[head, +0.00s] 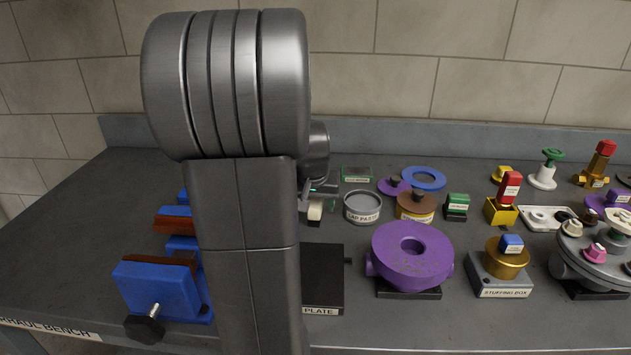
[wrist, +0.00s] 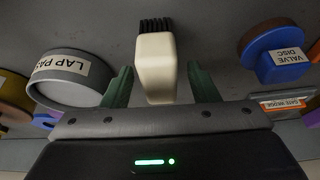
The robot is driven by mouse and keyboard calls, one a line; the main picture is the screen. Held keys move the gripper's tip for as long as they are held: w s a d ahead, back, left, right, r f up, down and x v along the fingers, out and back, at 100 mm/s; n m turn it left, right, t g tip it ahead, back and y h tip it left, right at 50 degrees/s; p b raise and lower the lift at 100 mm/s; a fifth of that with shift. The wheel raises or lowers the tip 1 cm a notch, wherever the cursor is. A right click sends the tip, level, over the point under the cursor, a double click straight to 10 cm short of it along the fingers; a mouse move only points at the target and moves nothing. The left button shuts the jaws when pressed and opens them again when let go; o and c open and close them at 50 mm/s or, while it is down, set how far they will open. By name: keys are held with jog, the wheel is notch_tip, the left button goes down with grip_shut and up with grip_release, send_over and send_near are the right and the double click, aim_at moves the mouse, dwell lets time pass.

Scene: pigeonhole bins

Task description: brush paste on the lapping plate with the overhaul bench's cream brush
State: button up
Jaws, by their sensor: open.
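The cream brush (wrist: 155,62) has a cream body and black bristles pointing away from my gripper. In the wrist view it lies between the green fingers of my gripper (wrist: 160,76), which is open, with gaps visible on both sides. In the head view a small cream part of the brush (head: 315,211) shows beside my arm. The lap paste tin (head: 362,206) is round and grey, just right of the gripper; it also shows in the wrist view (wrist: 52,91). The dark lapping plate (head: 323,270), labelled "PLATE", lies nearer the front edge, its left part hidden by my arm.
A purple flanged part (head: 412,262) stands right of the plate, with the stuffing box (head: 502,268) beyond it. A blue vise (head: 160,290) is at left. A blue valve disc (wrist: 275,50) is close right in the wrist view. The bench's far left is clear.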

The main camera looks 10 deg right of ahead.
jog(key=shift+r+p, duration=0.35)
jog(key=shift+r, duration=0.05)
dwell(0.4)
grip_shut()
notch_tip(320, 180, up, 8)
jog(key=p, duration=0.6)
dwell(0.3)
